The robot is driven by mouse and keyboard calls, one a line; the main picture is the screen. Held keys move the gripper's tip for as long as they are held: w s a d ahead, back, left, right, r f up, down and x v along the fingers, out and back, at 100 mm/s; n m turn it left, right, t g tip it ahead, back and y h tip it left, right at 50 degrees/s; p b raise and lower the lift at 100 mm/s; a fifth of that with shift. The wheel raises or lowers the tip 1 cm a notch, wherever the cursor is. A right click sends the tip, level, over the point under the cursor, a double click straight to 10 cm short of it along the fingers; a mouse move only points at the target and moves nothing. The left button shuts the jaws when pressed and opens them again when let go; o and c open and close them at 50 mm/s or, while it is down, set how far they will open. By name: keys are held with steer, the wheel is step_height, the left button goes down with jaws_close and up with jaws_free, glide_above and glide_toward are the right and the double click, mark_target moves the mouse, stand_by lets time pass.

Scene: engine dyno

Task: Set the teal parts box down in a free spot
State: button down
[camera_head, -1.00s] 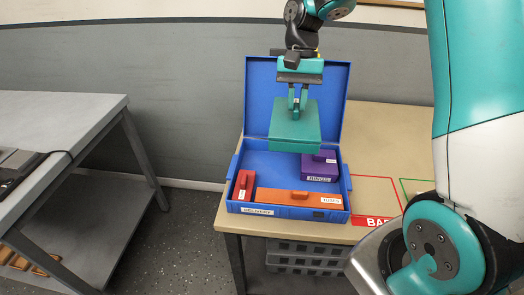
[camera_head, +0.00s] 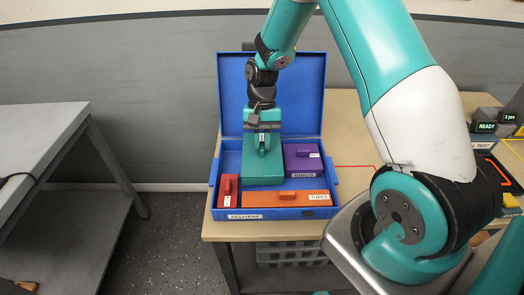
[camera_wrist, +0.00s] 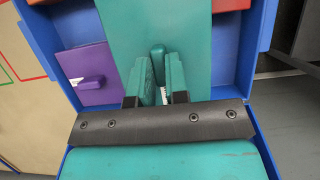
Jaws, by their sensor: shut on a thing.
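The teal parts box (camera_head: 263,172) is inside the open blue case (camera_head: 216,172), in its back left part. It is left of the purple box (camera_head: 303,160), behind the orange box (camera_head: 285,198) and the red box (camera_head: 229,188). My gripper (camera_head: 263,149) is above the teal box, shut on its handle. In the wrist view, the two fingers (camera_wrist: 158,82) grip the handle on the teal box (camera_wrist: 130,20). The purple box (camera_wrist: 92,75) lies beside it there. I cannot tell whether the teal box touches the case floor.
The case stands on a tan table (camera_head: 345,110), its lid (camera_head: 300,85) raised at the back. A grey workbench (camera_head: 45,135) stands at the left across a gap. A grey crate (camera_head: 290,250) is under the table. A device reading READY (camera_head: 487,127) is at the right.

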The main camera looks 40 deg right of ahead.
mark_target(262, 153)
steer(key=shift+f, duration=2.15)
steer(key=c, duration=1.1)
jaws_free()
steer(key=shift+f, duration=0.1)
steer(key=b+v, duration=0.1)
steer(key=v, duration=1)
steer(key=shift+r, duration=0.25)
steer(key=s+a+r+n+t, duration=0.2)
steer(key=s+a+r+n, duration=0.5)
steer(key=a+r, duration=0.45)
steer(key=s+a+r+n, duration=0.1)
steer(key=s+a+n, duration=0.1)
steer(key=s, duration=0.3)
steer(key=s+a+r+n+t+y, duration=0.1)
steer(key=s+a+n, duration=0.1)
steer(key=s, duration=0.4)
steer(key=s+a+r+n, duration=0.1)
steer(key=s+a+n, duration=0.2)
steer(key=s, duration=0.3)
steer(key=shift+s+a+r+t+y, duration=0.15)
steer(key=shift+s+a+t+y, duration=0.15)
steer(key=shift+a+t, duration=0.1)
